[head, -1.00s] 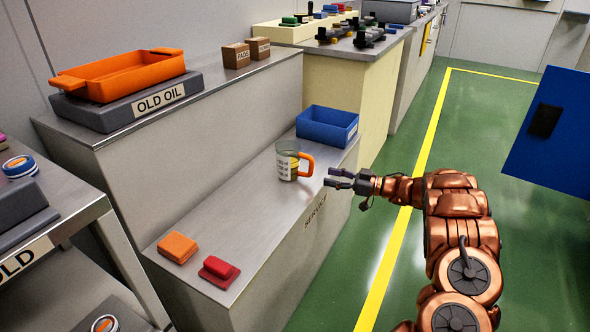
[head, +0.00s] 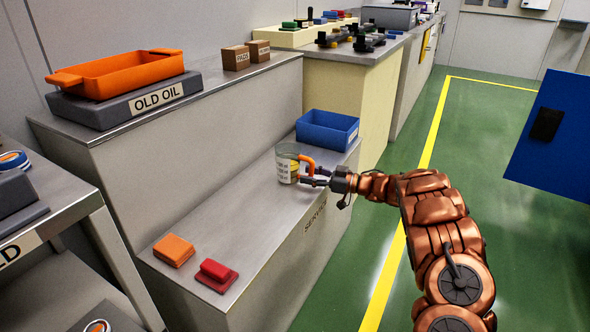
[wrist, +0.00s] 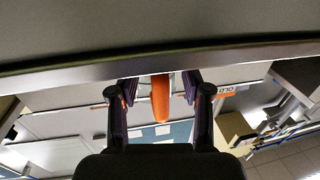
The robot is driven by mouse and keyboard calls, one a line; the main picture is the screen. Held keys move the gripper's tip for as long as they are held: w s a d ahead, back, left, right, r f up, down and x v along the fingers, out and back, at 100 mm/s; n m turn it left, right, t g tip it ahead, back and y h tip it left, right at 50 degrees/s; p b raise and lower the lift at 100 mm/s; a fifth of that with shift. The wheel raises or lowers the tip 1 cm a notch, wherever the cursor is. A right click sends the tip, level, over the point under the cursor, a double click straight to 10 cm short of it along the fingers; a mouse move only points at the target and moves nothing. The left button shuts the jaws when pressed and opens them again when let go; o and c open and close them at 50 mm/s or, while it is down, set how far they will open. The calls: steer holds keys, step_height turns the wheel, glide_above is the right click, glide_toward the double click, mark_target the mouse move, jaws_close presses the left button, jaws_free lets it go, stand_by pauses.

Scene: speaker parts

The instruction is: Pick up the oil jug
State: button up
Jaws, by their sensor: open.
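The oil jug (head: 286,166) is a clear measuring jug with printed marks and an orange handle (head: 308,160). It stands upright on the grey metal bench marked SERVICE. My gripper (head: 308,176) is at the jug's right side, with its fingers around the handle. In the wrist view, the orange handle (wrist: 160,98) lies between the two open fingers of my gripper (wrist: 160,95), with a gap on each side. The jug's body is mostly hidden in the wrist view.
A blue bin (head: 327,131) stands just behind the jug. An orange block (head: 174,250) and a red block (head: 216,275) lie at the bench's near end. An orange tray (head: 120,74) sits on the OLD OIL stand. The bench between the blocks and jug is clear.

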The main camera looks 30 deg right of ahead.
steer(key=shift+c, duration=0.4)
jaws_close()
